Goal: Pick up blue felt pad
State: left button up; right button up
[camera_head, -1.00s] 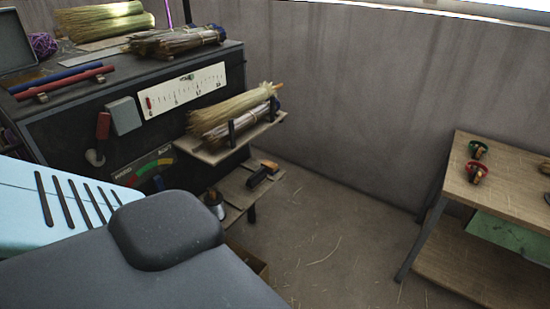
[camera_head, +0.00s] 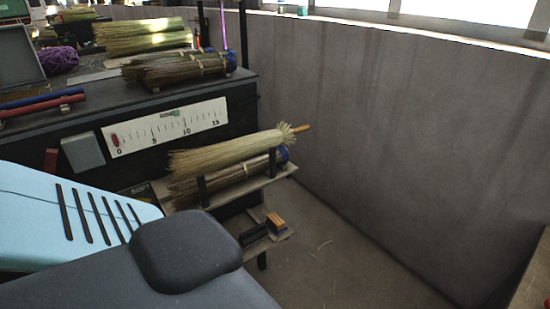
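I cannot make out a blue felt pad for certain in this view. A blue-grey square block (camera_head: 83,151) is on the front face of the dark bench, left of the white scale; I cannot tell whether it is a pad. A small block with an orange-brown top (camera_head: 276,222) sits on the low shelf beside a dark item. Neither of my grippers is in view. My light blue and dark grey body parts cover the lower left.
Straw bundles (camera_head: 230,152) lie on a bracketed shelf at the bench front. More bundles (camera_head: 175,68), a purple twine ball (camera_head: 60,60) and red and blue rods are on the dark bench (camera_head: 110,95). Clear floor (camera_head: 335,255) lies to the right by the grey wall.

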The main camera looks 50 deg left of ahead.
aim_at(277, 225)
jog(key=i+u, duration=0.35)
jog(key=i, duration=0.25)
jog(key=i+u, duration=0.4)
jog(key=i, duration=0.25)
jog(key=i+z, duration=0.1)
jog(key=i, duration=1.8)
jog(key=j+u, duration=0.1)
jog(key=u, duration=3.8)
jog(key=i, duration=0.45)
